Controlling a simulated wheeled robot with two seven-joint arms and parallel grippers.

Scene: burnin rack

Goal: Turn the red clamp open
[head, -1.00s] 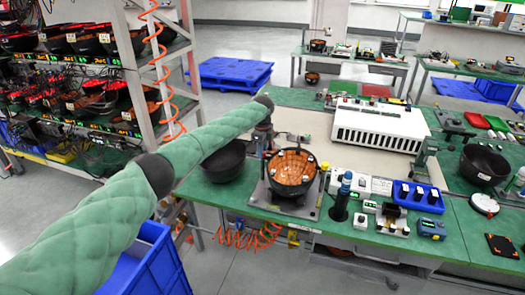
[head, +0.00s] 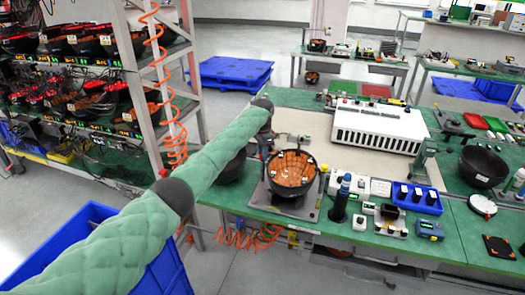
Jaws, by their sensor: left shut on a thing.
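My left arm comes in from the left, and its gripper (head: 265,147) points down at the back left edge of the test fixture (head: 257,203). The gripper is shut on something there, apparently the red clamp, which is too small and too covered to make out. A dark bowl with a copper-coloured inside (head: 291,171) sits upright in the fixture, just right of the gripper. My right gripper is not in view.
A dark bowl (head: 232,168) stands left of the fixture, partly behind my arm. A dark cylinder (head: 339,204), a blue tray (head: 417,200) and small devices stand to the right. A white vented box (head: 378,128) is behind. A shelf rack (head: 183,70) stands left.

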